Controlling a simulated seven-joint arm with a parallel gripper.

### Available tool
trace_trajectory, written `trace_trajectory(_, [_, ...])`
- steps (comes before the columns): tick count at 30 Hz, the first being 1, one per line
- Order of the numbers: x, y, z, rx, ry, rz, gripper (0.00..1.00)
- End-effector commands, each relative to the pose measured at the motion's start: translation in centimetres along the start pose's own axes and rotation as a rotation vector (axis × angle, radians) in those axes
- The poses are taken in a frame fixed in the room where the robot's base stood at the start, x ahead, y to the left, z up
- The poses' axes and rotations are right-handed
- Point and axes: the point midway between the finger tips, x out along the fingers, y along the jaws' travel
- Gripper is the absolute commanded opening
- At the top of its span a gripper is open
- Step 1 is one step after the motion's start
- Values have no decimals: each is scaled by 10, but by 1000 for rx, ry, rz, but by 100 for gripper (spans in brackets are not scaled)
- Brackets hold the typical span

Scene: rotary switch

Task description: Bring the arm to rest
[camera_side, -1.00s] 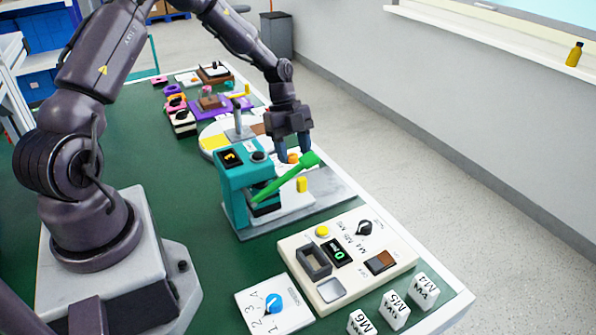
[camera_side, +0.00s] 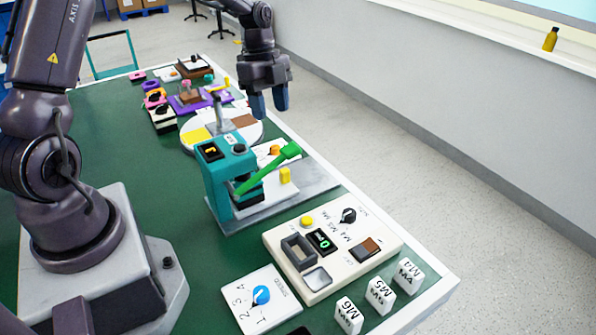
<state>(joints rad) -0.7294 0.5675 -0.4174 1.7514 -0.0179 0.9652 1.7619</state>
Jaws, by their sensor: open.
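My gripper (camera_side: 269,104) hangs in the upper middle of the side view, with its blue fingertips pointing down. It is open and I see nothing between the fingers. It is above and behind the teal press-like device (camera_side: 217,182) with the green lever (camera_side: 268,169), near the table's right edge, and appears apart from everything. The rotary switch plate (camera_side: 238,297), white with a blue knob (camera_side: 261,295) and printed numbers, lies at the front of the table, far from my gripper.
A cream panel (camera_side: 376,265) with a display and black knob lies front right. White blocks marked M4 (camera_side: 409,276), M5 (camera_side: 380,296) and M6 (camera_side: 348,316) stand beside it. A round white disc (camera_side: 250,138) lies behind the teal device. Green table (camera_side: 150,215) is clear at middle left.

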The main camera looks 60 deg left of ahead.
Motion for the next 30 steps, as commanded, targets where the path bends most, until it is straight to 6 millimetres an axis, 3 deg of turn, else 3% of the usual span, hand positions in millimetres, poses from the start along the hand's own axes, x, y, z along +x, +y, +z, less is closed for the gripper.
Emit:
trace_trajectory(1, [-17,9,-16,-56,-54,-23,49])
trace_trajectory(6, [-60,48,-57,-323,-165,-136,49])
trace_trajectory(15, [-111,134,-107,-815,-106,-421,49])
trace_trajectory(22, [-120,193,-121,-1136,112,-541,49])
trace_trajectory(30, [-118,215,-123,-1287,241,-550,49])
